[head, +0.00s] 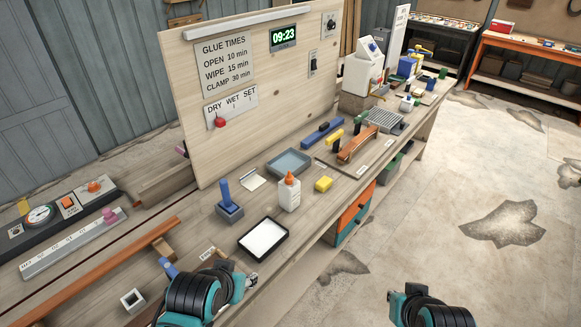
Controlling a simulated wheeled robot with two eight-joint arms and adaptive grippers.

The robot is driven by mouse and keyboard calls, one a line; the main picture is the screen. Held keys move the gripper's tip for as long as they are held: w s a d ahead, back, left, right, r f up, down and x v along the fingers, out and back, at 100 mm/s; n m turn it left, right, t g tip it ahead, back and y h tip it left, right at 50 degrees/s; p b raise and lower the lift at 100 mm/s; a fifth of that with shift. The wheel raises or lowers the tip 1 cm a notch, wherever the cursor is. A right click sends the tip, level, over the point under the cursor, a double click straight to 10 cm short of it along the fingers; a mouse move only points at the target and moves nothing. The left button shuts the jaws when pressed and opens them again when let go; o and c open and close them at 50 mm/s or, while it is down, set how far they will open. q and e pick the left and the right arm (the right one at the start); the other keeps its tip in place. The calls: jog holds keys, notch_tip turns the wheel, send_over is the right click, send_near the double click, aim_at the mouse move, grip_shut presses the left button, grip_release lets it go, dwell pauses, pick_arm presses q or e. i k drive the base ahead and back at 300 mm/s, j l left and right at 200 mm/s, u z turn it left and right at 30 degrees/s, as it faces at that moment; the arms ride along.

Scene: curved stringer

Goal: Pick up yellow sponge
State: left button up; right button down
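The yellow sponge (323,184) is a small block lying on the workbench (228,245), right of the white glue bottle (289,192) with its orange cap. Nothing covers it. My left gripper (232,280) is at the front edge of the bench, lower left of the sponge and well apart from it; its fingers are mostly hidden behind black and teal arm parts. My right gripper (402,297) is low at the bottom right, over the floor and away from the bench. Its fingers cannot be made out. I see nothing held in either.
A grey-blue tray (289,162) lies behind the glue bottle. A black-rimmed white tray (285,235) and a blue-handled block (229,205) are to the left. A clamped orange-brown curved piece (358,146) lies to the right. A plywood panel (275,100) stands behind.

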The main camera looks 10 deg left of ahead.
aim_at(324, 183)
jog(key=u, duration=0.7)
jog(key=i+l+u, duration=0.15)
jog(key=l+u, duration=0.35)
jog(key=i+l+u, duration=0.1)
jog(key=l+u, duration=0.75)
jog(key=u, duration=0.15)
jog(key=l, duration=0.55)
jog(key=k+l+u, duration=0.15)
jog(key=l, duration=1)
jog(key=k+l+u, duration=0.1)
jog(key=l, duration=0.45)
